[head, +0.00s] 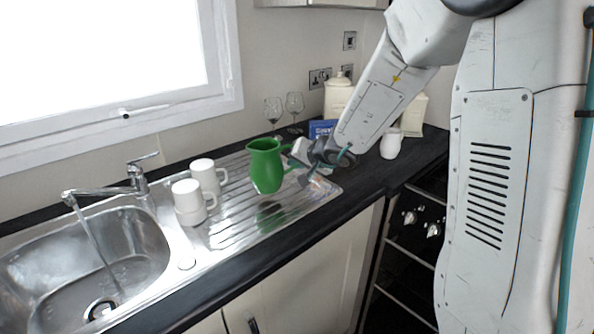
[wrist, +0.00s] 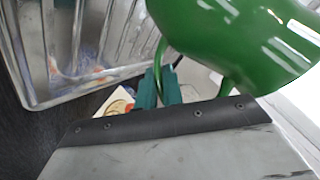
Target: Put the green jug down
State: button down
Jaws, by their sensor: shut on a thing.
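The green jug (head: 266,166) is upright over the ridged steel draining board (head: 303,203) in the head view. A green reflection shows in the metal below it, with a small gap that suggests the jug is just above the board. My gripper (head: 298,160) comes in from the right and is shut on the jug's handle. In the wrist view the teal fingertips (wrist: 158,88) close on the thin green handle. The jug's body (wrist: 235,40) fills the upper right there.
White mugs (head: 190,202) stand left of the jug on the draining board. The sink (head: 85,262), with its tap (head: 100,190) running, is farther left. Wine glasses (head: 294,104), a blue packet (head: 322,128) and a white jug (head: 391,144) stand behind and right. The board's front part is clear.

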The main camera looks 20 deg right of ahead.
jog(key=shift+s+f, duration=0.2)
jog(key=shift+f, duration=1.2)
jog(key=shift+f, duration=0.1)
jog(key=c, duration=1.5)
grip_release()
jog(key=shift+c, duration=0.2)
